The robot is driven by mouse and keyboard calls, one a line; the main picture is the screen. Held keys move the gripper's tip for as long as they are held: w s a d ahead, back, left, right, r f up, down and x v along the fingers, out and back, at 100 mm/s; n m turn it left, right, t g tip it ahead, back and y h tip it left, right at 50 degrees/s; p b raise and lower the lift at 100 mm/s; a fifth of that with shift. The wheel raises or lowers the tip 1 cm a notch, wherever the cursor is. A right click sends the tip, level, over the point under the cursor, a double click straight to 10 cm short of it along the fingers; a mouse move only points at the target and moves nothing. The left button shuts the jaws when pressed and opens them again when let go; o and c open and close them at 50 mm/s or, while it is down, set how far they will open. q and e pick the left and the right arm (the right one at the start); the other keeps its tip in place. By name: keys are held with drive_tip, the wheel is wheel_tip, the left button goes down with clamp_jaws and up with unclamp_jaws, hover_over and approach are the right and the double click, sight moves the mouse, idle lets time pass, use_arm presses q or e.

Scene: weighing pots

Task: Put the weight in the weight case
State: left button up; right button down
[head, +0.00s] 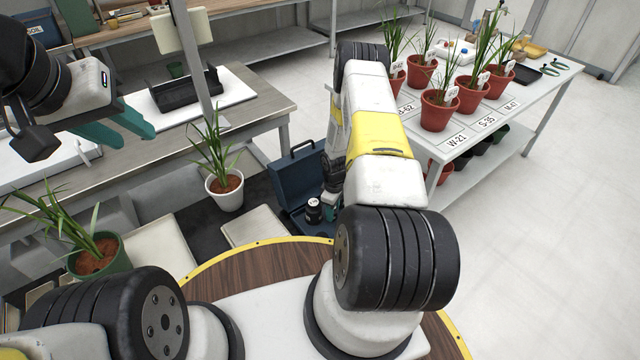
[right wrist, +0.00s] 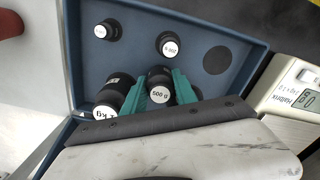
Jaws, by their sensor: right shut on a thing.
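The weight case (head: 285,170) is an open blue case on the floor-level surface beyond the round wooden top. Its blue inside (right wrist: 150,15) fills much of the right wrist view. My right gripper (right wrist: 160,90) is shut on a black weight (right wrist: 160,78) labelled 500 g, its teal fingers on either side. The held weight is over or in the case; whether it touches the bottom I cannot tell. Other black weights in the case are a large one (right wrist: 116,88) at left and two smaller ones (right wrist: 108,30) (right wrist: 171,43). My left gripper (head: 125,128) is open and empty over the left bench.
A round dark recess (right wrist: 217,60) in the case is empty. A scale with a display (right wrist: 302,98) stands right of the case. A potted plant in a white pot (head: 224,190) stands left of the case. The right table (head: 480,115) bears several red pots.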

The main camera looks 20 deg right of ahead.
drive_tip(key=shift+f, duration=0.2)
drive_tip(key=c, duration=1.3)
unclamp_jaws()
drive_tip(key=shift+o, duration=0.2)
drive_tip(key=shift+r, duration=0.1)
wheel_tip(320, 180, up, 12)
drive_tip(key=shift+f, duration=0.1)
drive_tip(key=s+a+r+m+t, duration=0.1)
drive_tip(key=a+r+m, duration=0.1)
drive_tip(key=r, duration=1.3)
drive_tip(key=a+r+m+t, duration=0.2)
drive_tip(key=r, duration=1.4)
drive_tip(key=s+a+r+m+t+y, duration=0.1)
drive_tip(key=s+a+r, duration=0.3)
drive_tip(key=s+r, duration=0.4)
drive_tip(key=s+a+r+m+t+y, duration=0.1)
drive_tip(key=s+a+r+m+t, duration=0.1)
drive_tip(key=s+r, duration=0.7)
drive_tip(key=s+a+m, duration=0.1)
drive_tip(key=s+a, duration=0.1)
drive_tip(key=s, duration=0.3)
drive_tip(key=shift+a+r+m, duration=0.3)
